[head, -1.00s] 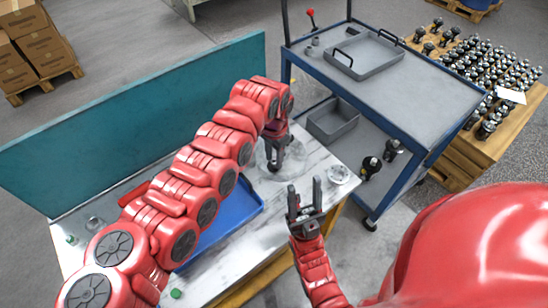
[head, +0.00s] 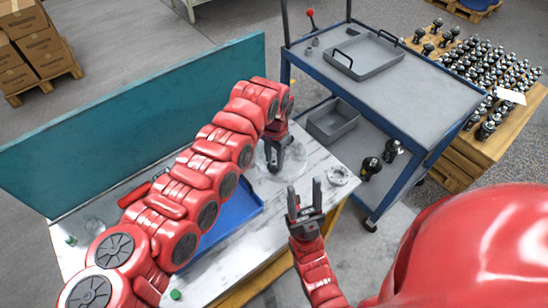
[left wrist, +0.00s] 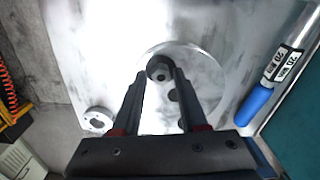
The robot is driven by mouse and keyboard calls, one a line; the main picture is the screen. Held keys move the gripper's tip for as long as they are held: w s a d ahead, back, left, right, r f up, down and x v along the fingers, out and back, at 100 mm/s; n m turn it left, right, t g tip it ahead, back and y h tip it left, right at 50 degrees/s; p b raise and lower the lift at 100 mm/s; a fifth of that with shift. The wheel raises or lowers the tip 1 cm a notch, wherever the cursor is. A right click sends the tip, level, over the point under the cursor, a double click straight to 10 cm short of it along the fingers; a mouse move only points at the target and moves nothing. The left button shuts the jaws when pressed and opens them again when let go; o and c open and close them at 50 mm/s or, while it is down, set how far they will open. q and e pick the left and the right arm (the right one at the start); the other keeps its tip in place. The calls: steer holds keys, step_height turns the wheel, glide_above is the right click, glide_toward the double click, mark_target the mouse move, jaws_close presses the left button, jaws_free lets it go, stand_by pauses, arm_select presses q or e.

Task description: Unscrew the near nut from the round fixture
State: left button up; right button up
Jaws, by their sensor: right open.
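The round fixture is a pale disc (left wrist: 205,60) lying flat on the marbled table; its rim also shows in the head view. A dark hex nut (left wrist: 160,68) stands on it, between the fingertips of my left gripper (left wrist: 160,76). The fingers reach down on both sides of the nut, and I cannot tell whether they press on it. A second dark round part (left wrist: 173,96) on the disc is partly hidden by a finger. In the head view my left gripper (head: 279,160) points down over the disc. My right gripper (head: 305,196) is open, empty and points up near the table's front edge.
A metal flange ring (head: 340,174) lies on the table (head: 322,163) beside the disc. A blue tray (head: 235,212) lies under my left arm. A teal panel (head: 120,125) stands along the back. A blue-framed cart (head: 400,90) stands to the right.

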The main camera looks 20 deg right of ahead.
arm_select(q)
steer(key=shift+w, duration=0.1)
steer(key=shift+b, duration=0.5)
steer(key=shift+m, duration=0.5)
jaws_close()
jaws_free()
